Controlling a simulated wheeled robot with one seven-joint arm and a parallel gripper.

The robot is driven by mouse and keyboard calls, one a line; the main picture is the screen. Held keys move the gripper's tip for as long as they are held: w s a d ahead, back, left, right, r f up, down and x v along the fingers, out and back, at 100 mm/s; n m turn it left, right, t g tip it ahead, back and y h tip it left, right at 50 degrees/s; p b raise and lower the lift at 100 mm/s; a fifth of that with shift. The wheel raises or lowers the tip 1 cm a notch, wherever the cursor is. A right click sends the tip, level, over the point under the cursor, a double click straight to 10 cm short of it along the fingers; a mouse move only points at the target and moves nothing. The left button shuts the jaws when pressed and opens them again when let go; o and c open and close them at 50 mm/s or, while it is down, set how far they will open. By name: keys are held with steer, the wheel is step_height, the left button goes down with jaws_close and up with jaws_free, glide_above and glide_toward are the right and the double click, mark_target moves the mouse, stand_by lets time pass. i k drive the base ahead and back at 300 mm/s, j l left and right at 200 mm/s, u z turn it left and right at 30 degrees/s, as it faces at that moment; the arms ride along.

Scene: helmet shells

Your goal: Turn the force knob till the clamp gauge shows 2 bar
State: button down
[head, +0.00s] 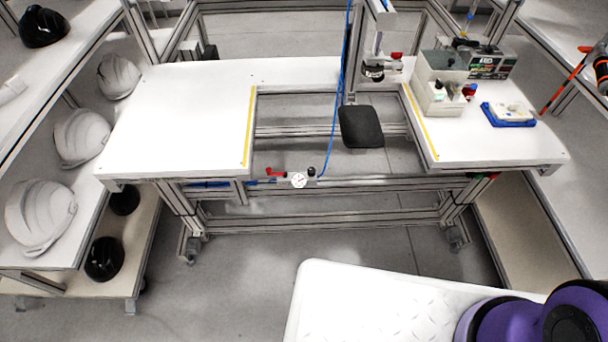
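The clamp gauge (299,180) is a small round white dial on the front rail under the white workbench, a little left of the middle. Its needle is too small to read. A small black knob (312,171) stands just right of the dial; it looks like the force knob. A red lever (275,172) sits just left of the dial. A blue hose (335,120) runs down to the knob's fitting. My gripper is not in view; only purple links of my arm show at the lower right.
The white workbench (180,120) has a cut-out in its middle, with a black pad (361,127) there. A grey bin (437,107) and a blue tray (508,123) stand on its right side. Shelves with white helmet shells (80,137) line the left. Floor before the bench is clear.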

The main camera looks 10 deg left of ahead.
mark_target(310, 171)
steer(key=j+u, duration=0.15)
steer(key=u, duration=0.25)
steer(key=k+j+u, duration=0.1)
steer(key=u, duration=0.25)
steer(key=j+u, duration=0.4)
steer(key=u, duration=0.35)
